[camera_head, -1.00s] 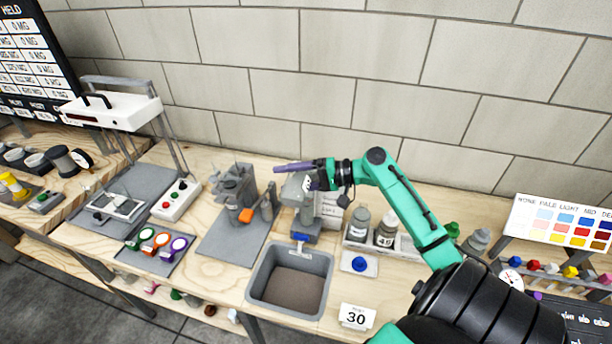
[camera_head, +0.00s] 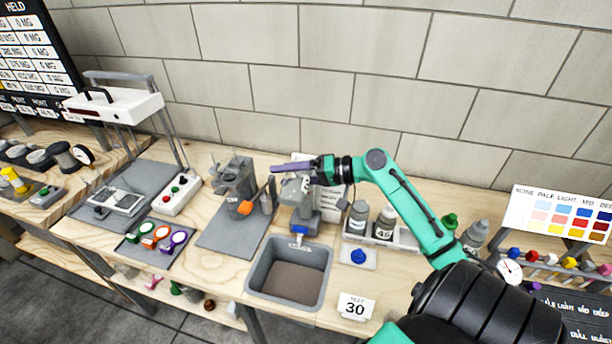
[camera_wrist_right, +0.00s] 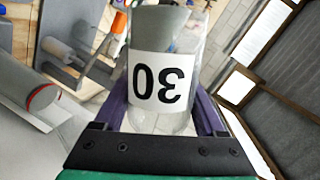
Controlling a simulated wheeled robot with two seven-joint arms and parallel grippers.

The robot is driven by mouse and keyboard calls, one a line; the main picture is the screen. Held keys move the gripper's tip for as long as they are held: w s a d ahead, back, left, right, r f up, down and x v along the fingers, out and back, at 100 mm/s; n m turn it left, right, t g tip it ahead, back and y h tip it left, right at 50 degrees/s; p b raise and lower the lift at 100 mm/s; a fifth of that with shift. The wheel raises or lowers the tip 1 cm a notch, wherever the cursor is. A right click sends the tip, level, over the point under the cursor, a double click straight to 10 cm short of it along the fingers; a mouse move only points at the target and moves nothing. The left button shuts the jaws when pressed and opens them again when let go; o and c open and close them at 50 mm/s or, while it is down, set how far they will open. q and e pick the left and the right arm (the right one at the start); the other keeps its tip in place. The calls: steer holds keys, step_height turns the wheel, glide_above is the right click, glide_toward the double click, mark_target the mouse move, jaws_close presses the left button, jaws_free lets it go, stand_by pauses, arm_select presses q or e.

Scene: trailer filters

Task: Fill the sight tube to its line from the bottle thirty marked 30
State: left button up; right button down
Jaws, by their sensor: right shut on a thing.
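My right gripper (camera_head: 300,168) is over the bench, above a grey fixture with a blue part. It is shut on the bottle marked 30 (camera_head: 297,188). In the right wrist view, the bottle (camera_wrist_right: 160,80) sits between the purple fingers, its white label reading 30 upside down. The bottle looks grey at its far end and clear near the gripper. The gripper and bottle partly hide the fixture (camera_head: 300,218), and I cannot clearly make out the sight tube or its line. My left gripper is out of view.
A grey basin (camera_head: 257,272) stands in front of the fixture, with a card marked 30 (camera_head: 355,306) to its right. Other bottles (camera_head: 384,222), one marked 45, stand right of the fixture. A grey stand (camera_head: 236,185) is to its left. A colour chart (camera_head: 562,218) is at far right.

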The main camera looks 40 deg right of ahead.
steer(key=shift+w+d+r+n, duration=0.1)
steer(key=shift+w+r+n, duration=0.1)
steer(key=shift+w+n, duration=0.1)
step_height(320, 180, down, 8)
steer(key=n+t+h+b, duration=0.25)
steer(key=n+b, duration=0.45)
steer(key=b, duration=0.5)
arm_select(q)
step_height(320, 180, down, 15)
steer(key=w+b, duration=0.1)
steer(key=b, duration=0.2)
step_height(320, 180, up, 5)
steer(key=p, duration=0.4)
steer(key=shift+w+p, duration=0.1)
steer(key=shift+p, duration=0.25)
arm_select(e)
steer(key=r+n, duration=0.1)
steer(key=a+r+h, duration=0.1)
steer(key=r, duration=0.1)
steer(key=s+a+r+n, duration=0.1)
steer(key=r, duration=0.1)
steer(key=shift+n+t, duration=0.3)
steer(key=shift+t, duration=0.05)
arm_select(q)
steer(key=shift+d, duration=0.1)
